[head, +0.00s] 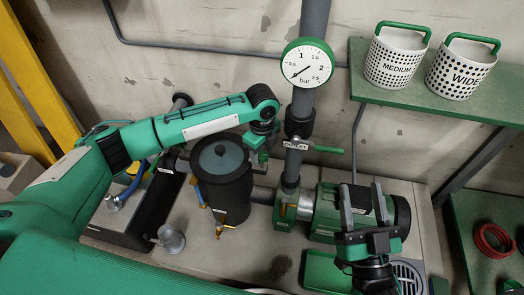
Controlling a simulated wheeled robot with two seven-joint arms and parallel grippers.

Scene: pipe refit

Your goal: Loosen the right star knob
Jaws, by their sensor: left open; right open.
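A black round vessel (224,195) with a dark glassy lid (220,158) stands upright left of the grey vertical pipe. Small yellow-orange fittings show on its left and front sides. I cannot make out the right star knob; the vessel's upper right side is partly covered by my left gripper. My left gripper (256,158) hangs down beside that side, open, with its fingers small and partly hidden; contact cannot be told. My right gripper (362,188) is open and empty, fingers up, in front of the green motor (325,212).
A pressure gauge (307,63) and a green-handled valve (300,145) sit on the vertical pipe. White perforated baskets marked MEDIUM (395,58) and WIDE (460,70) stand on a green shelf (425,100). A green tray (322,272) and a drain (407,275) lie at front right.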

